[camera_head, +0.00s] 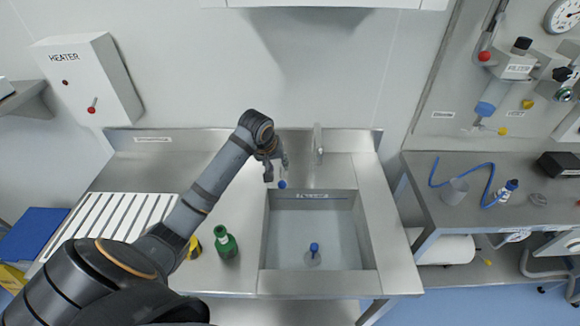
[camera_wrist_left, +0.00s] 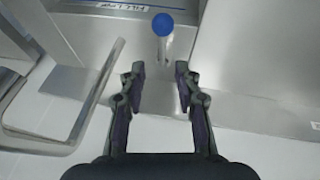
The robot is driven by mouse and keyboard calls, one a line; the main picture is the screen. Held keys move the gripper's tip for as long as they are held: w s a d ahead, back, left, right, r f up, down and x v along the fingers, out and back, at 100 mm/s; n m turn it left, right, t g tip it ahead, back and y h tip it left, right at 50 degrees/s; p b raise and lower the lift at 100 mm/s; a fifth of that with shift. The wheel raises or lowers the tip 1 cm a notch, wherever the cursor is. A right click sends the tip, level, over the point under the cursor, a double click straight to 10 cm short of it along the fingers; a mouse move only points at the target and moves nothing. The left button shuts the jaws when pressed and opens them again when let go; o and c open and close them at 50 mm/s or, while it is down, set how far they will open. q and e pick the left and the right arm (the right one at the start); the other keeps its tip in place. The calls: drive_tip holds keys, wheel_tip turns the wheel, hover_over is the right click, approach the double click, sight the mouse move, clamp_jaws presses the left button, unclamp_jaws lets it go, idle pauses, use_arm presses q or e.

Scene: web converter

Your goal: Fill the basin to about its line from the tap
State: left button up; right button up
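The basin (camera_head: 272,232) is a rectangular sink set in the steel counter. A dark fill-line label (camera_head: 322,196) runs along its back wall; part of it shows in the left wrist view (camera_wrist_left: 130,5). I cannot tell whether water is in it. A blue-topped plug (camera_head: 314,249) stands on its floor. The tap (camera_head: 318,145) is a steel column behind the basin. A blue knob (camera_head: 282,184) is just below my left gripper (camera_head: 276,172). In the left wrist view my left gripper (camera_wrist_left: 161,85) is open and empty, with the knob (camera_wrist_left: 162,24) on its short stem ahead, apart from the fingers.
A green bottle (camera_head: 225,242) and a small yellow item (camera_head: 194,246) stand left of the basin. A slatted drainer (camera_head: 110,225) lies further left. A right-hand table (camera_head: 430,185) holds a beaker (camera_head: 455,191) and blue tubing. A heater box (camera_head: 92,80) hangs on the wall.

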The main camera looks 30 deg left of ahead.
sight(282, 179)
drive_tip(key=s+g+p, duration=0.1)
drive_tip(key=s, duration=0.9)
use_arm(q)
drive_tip(key=x, duration=0.4)
drive_tip(key=s+x, duration=0.1)
drive_tip(key=shift+d+f+p, duration=0.15)
drive_tip(key=shift+f+p, duration=0.15)
drive_tip(key=shift+f, duration=0.35)
drive_tip(key=shift+x, duration=1.15)
drive_tip(key=shift+w+f, duration=0.1)
drive_tip(key=shift+f, duration=0.05)
drive_tip(key=shift+c, duration=0.9)
drive_tip(key=c, duration=0.5)
drive_tip(key=shift+f, duration=0.15)
clamp_jaws()
drive_tip(key=shift+f, duration=0.1)
use_arm(e)
drive_tip(key=shift+t, duration=0.3)
drive_tip(key=w, duration=0.1)
drive_tip(key=w+r, duration=0.1)
drive_tip(key=w, duration=0.2)
drive_tip(key=shift+w+a+r, duration=0.1)
drive_tip(key=shift+w+r, duration=0.2)
drive_tip(key=shift+w, duration=0.05)
